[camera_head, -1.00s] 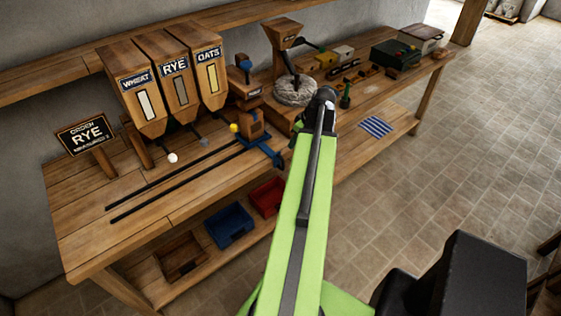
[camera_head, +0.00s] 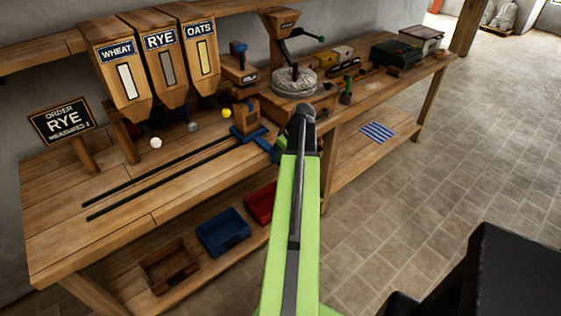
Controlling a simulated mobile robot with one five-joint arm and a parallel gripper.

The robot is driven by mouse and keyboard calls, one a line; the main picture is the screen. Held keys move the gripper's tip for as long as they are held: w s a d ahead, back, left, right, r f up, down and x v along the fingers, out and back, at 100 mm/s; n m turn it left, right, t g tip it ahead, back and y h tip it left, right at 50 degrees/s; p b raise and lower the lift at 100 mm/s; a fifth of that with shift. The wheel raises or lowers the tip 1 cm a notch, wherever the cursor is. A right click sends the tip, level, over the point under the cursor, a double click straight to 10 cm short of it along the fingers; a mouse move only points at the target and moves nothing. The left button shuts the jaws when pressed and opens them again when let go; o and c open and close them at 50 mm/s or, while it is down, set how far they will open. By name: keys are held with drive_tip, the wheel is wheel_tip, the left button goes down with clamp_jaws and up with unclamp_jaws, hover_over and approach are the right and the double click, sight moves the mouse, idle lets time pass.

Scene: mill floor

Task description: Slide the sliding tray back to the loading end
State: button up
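The sliding tray (camera_head: 247,133) is a blue piece with a wooden box on it, at the right end of two dark rails (camera_head: 150,184) on the bench top. A blue part of it reaches toward the bench's front edge, beside my arm. My gripper (camera_head: 302,112) is a dark end on my green arm, just right of the tray in the picture. I see it from behind, so its fingers are hidden. I cannot tell whether it touches the tray.
Wheat, rye and oats hoppers (camera_head: 160,65) stand behind the rails. A sign (camera_head: 62,122) reads order rye. A mill with a round stone (camera_head: 294,82) stands beyond my gripper. Blue (camera_head: 222,231), red (camera_head: 262,204) and brown (camera_head: 169,262) bins sit on the lower shelf.

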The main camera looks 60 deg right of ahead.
clamp_jaws()
idle(1.4)
